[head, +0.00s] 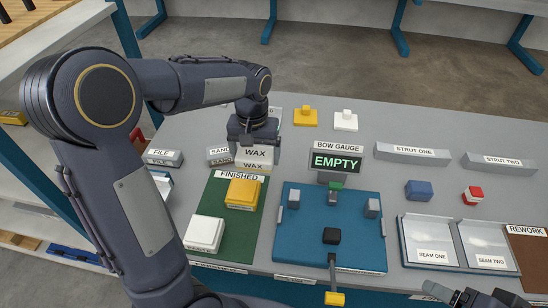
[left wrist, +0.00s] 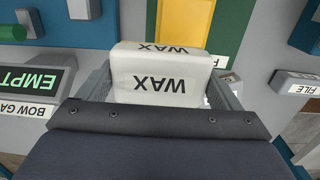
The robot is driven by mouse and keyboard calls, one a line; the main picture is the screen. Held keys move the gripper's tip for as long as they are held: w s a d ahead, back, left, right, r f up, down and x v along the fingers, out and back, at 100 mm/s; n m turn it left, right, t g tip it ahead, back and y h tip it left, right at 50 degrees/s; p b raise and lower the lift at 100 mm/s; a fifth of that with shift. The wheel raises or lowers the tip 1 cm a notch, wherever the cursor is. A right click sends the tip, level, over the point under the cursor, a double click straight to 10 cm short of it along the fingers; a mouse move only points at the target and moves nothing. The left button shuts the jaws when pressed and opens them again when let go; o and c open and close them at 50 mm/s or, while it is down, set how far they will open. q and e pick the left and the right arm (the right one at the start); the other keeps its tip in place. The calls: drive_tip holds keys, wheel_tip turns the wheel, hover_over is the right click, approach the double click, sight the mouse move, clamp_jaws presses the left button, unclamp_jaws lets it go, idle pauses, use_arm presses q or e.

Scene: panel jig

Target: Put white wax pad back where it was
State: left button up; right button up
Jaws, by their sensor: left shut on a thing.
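The white wax pad (head: 256,155), marked WAX on two faces, is in my left gripper (head: 254,140) at the back left of the bench, just beyond the green FINISHED mat. In the left wrist view the wax pad (left wrist: 162,75) sits between the two grey fingers, which are shut on it. I cannot tell whether its underside touches anything. The pad and gripper hide the bench surface behind them. My right gripper (head: 455,293) shows only in part at the bottom right edge; its jaw state is unclear.
A SAND block (head: 219,155) stands close left of the pad, with a FILE block (head: 163,158) farther left. The green mat (head: 222,227) holds a yellow and a white block. A blue fixture (head: 300,245) and the EMPTY display (head: 335,161) are to the right.

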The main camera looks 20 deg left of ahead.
use_arm(q)
drive_tip(key=w+f, duration=0.2)
drive_tip(key=w, duration=0.1)
drive_tip(key=w+f+p, duration=0.1)
drive_tip(key=w+f, duration=0.4)
drive_tip(key=w, duration=0.1)
drive_tip(key=shift+w+a+f, duration=0.2)
drive_tip(key=shift+a+f, duration=0.1)
drive_tip(key=shift+f, duration=0.1)
drive_tip(key=shift+w+f, duration=0.1)
drive_tip(key=shift+f, duration=1.55)
